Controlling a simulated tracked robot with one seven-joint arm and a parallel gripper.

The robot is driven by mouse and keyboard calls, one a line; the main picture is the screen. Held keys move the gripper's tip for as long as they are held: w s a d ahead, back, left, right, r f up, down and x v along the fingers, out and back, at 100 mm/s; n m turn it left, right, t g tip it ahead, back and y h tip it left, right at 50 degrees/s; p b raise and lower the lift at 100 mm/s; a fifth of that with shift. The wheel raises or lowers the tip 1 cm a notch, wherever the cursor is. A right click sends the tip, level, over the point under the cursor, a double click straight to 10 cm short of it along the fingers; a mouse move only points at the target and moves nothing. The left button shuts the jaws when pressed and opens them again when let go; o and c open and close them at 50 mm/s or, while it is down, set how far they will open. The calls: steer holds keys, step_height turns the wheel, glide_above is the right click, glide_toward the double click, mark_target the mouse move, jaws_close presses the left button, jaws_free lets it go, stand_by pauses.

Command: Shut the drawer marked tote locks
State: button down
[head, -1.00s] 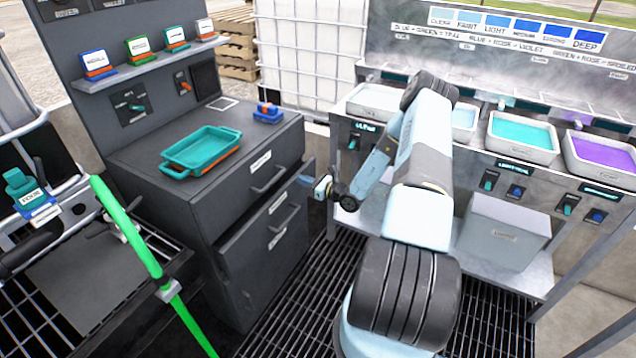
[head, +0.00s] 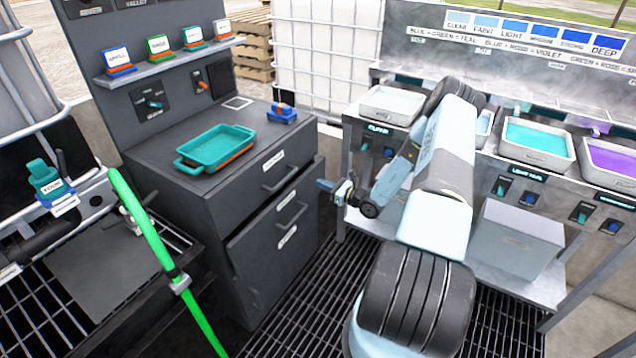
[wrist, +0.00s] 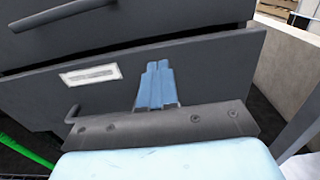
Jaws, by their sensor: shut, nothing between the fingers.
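The dark grey cabinet (head: 225,225) has drawers with white labels, too small to read. Its middle drawer front (head: 262,228) stands out a little past the front above it, so it looks partly open. That front also shows in the wrist view (wrist: 205,65), with a white label and a bar handle at its left. My gripper (head: 322,184) is shut and empty at the right side of this front. In the wrist view its blue fingers (wrist: 157,82) point at the drawer face, right of the label. I cannot tell whether they touch it.
A bench with coloured basins (head: 538,140) stands at the right. A green hose (head: 150,240) rises at the left. Grated floor (head: 300,300) lies before the cabinet.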

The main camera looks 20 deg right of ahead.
steer(key=v, duration=0.8)
steer(key=c, duration=1.7)
jaws_free()
steer(key=shift+s+d, duration=0.2)
steer(key=shift+s, duration=0.2)
steer(key=shift+o, duration=1.1)
steer(key=shift+s+a+f+n, duration=0.2)
steer(key=shift+f+n, duration=0.15)
steer(key=shift+n, duration=0.15)
steer(key=shift+o, duration=1.2)
steer(key=s+a+f+n+y, duration=0.1)
steer(key=s+a+f+n, duration=0.2)
steer(key=f+n, duration=0.3)
steer(key=a+n, duration=0.1)
steer(key=n, duration=0.1)
steer(key=shift+a+n+t, duration=0.3)
steer(key=shift+a+t, duration=0.05)
steer(key=shift+t, duration=0.05)
steer(key=n+t, duration=0.1)
steer(key=n, duration=0.8)
glide_toward(297, 216)
steer(key=shift+m, duration=0.3)
steer(key=x, duration=1)
steer(key=shift+a+f, duration=0.1)
steer(key=shift+f, duration=0.3)
steer(key=shift+c, duration=0.4)
jaws_close()
